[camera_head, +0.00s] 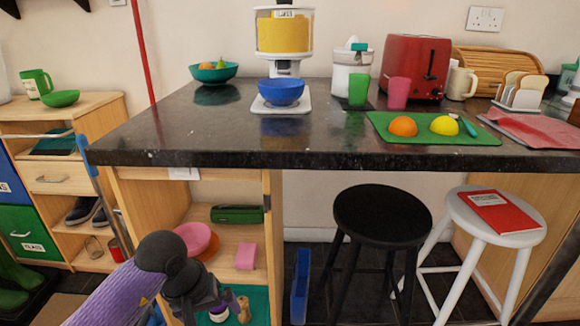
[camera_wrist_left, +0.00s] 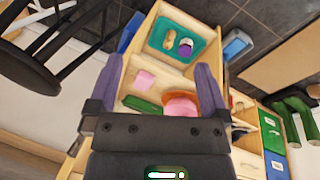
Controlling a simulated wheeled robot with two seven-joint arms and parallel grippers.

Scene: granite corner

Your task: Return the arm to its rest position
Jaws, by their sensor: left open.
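My left arm comes in from the lower left in the head view, with its purple forearm low in front of the open shelf unit (camera_head: 271,225). My left gripper (camera_head: 226,301) is below the counter's front edge, at the unit's lower part. In the left wrist view the gripper (camera_wrist_left: 160,68) has its two purple fingers wide apart with nothing held between them. The pink block (camera_wrist_left: 145,79) and the shelves show beyond the fingers. My right arm and gripper are in neither view.
The dark counter (camera_head: 320,145) overhangs the unit. Shelves hold a green case (camera_head: 237,214), pink bowl (camera_head: 194,236) and teal tray (camera_wrist_left: 203,57) with small items. A black stool (camera_head: 382,215) and white stool (camera_head: 462,215) stand right. A blue upright object (camera_head: 300,285) is beside the unit.

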